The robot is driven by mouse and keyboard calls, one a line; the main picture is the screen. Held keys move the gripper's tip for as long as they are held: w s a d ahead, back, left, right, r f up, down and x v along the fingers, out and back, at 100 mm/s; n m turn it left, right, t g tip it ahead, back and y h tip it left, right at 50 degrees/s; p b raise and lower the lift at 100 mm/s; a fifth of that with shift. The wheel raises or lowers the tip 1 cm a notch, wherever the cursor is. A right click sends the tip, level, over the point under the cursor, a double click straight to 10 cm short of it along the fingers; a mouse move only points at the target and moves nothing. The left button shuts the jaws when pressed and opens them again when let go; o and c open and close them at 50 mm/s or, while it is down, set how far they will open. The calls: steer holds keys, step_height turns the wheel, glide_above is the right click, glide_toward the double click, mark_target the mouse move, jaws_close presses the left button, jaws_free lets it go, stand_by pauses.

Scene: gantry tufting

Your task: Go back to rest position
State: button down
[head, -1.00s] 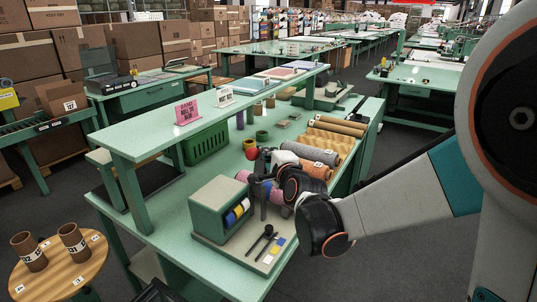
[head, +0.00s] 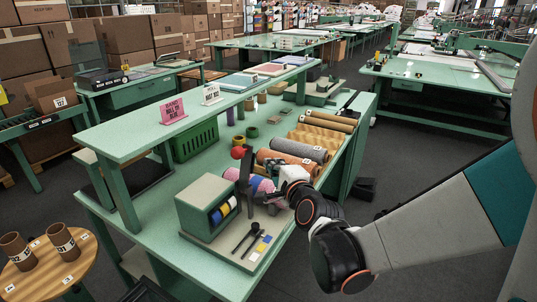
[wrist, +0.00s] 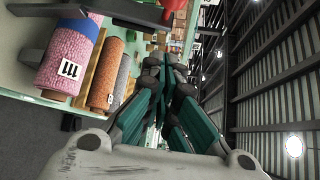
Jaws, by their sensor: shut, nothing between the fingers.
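My gripper (wrist: 165,68) shows in the wrist view with its teal and dark fingers together and nothing between them. In the head view my gripper (head: 272,196) is small and partly hidden by my own wrist, above the green workbench (head: 150,221), near the coloured rolls. A pink roll (wrist: 75,45) labelled 111 and an orange roll (wrist: 106,72) lie to the left of the fingers in the wrist view, apart from them. In the head view the orange roll (head: 287,164) lies beyond my wrist.
A green dispenser box (head: 206,205) with coloured spools stands at the bench's near end. A green basket (head: 196,139) sits under the raised shelf (head: 130,132). A round wooden table (head: 84,245) with two tubes stands at the left. Dark open floor lies right of the bench.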

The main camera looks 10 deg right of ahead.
steer(key=shift+s+d+f, duration=0.1)
steer(key=shift+s+d, duration=0.05)
steer(key=shift+s, duration=0.1)
steer(key=shift+s, duration=0.1)
steer(key=s+d+f+n+g+h, duration=0.1)
steer(key=s+d+n+g, duration=0.2)
steer(key=s+n, duration=0.3)
steer(key=s+d+f+n+g+h, duration=0.1)
steer(key=s+d+n+g, duration=0.2)
steer(key=s, duration=0.9)
steer(key=s+d+f+n+g+h, duration=0.1)
steer(key=s+d+n+g, duration=0.2)
steer(key=s+n, duration=0.5)
steer(key=shift+s+n, duration=0.3)
steer(key=shift+s, duration=0.1)
